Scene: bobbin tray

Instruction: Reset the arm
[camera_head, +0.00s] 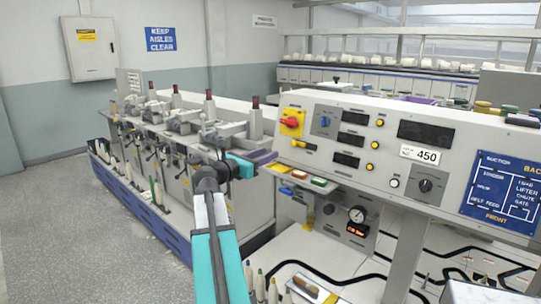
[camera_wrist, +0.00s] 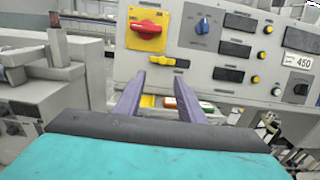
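My gripper (camera_wrist: 158,98) shows in the wrist view with its two purple fingers apart and nothing between them. It points toward the lower left part of a grey control panel (camera_wrist: 225,90). In the head view my teal and white arm reaches forward from the bottom edge. There my gripper (camera_head: 262,158) is at the left end of the control panel (camera_head: 330,170), in front of the machine row. From these views I cannot tell the exact gap to the panel.
The panel carries a red rotary switch on a yellow plate (camera_head: 292,121), a yellow handle, knobs and buttons. A spindle machine (camera_head: 185,140) stands left. Bobbins (camera_head: 260,285) stand low in front. Grey floor (camera_head: 70,220) is clear at left.

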